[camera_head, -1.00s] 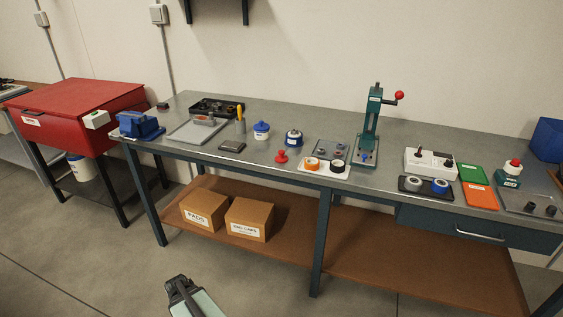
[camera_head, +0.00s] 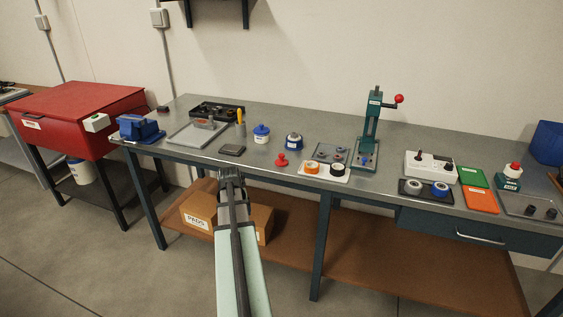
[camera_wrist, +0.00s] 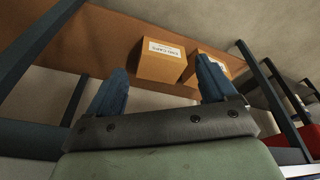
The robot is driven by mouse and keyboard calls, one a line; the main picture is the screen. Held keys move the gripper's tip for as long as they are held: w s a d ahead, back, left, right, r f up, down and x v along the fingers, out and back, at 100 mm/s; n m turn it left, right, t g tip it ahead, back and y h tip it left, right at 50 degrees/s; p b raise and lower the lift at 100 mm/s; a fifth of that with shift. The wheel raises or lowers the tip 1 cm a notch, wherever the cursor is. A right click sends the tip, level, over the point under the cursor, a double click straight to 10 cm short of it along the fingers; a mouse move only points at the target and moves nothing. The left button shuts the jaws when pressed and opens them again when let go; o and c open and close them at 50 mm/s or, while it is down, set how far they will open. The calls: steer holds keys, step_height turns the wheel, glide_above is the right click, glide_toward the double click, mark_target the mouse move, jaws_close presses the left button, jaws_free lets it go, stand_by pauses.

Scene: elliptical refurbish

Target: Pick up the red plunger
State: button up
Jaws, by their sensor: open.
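The red plunger (camera_head: 281,160) stands on the grey workbench (camera_head: 330,190) near its front edge, left of a white tray with tape rolls. It has a round knob on top of a wider base. My gripper (camera_head: 230,173) is in front of the bench's front edge, lower left of the plunger and apart from it. In the wrist view my gripper (camera_wrist: 158,88) shows two blue fingers spread apart with nothing between them. The plunger is not seen in the wrist view.
The white tray (camera_head: 318,176), a blue-lidded jar (camera_head: 261,134), a blue-capped container (camera_head: 294,141) and a dark grey block (camera_head: 232,150) stand around the plunger. A green press (camera_head: 369,135) stands farther right. A cardboard box (camera_wrist: 160,62) sits on the lower shelf.

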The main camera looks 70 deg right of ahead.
steer(key=s+d+r+m+h, duration=0.1)
steer(key=s+d+r, duration=0.2)
steer(key=d+r, duration=0.5)
steer(key=s+d+r+m+h, duration=0.15)
steer(key=s+d+r, duration=0.3)
steer(key=r, duration=0.55)
step_height(320, 180, up, 9)
steer(key=m+g, duration=0.1)
steer(key=m, duration=0.1)
glide_above(280, 155)
steer(key=w+a, duration=0.3)
steer(key=s+f+m, duration=0.1)
steer(key=f, duration=0.2)
steer(key=d+f+m, duration=0.1)
steer(key=f+m, duration=0.1)
steer(key=s+f+m+g+y, duration=0.1)
steer(key=f, duration=0.2)
steer(key=shift+s+d+f, duration=0.3)
steer(key=shift+s, duration=0.05)
steer(key=shift+a+x, duration=0.15)
steer(key=shift+x, duration=1.15)
steer(key=shift+a+x, duration=0.1)
steer(key=shift+x, duration=1.25)
steer(key=shift+s+f, duration=0.1)
steer(key=c, duration=1.1)
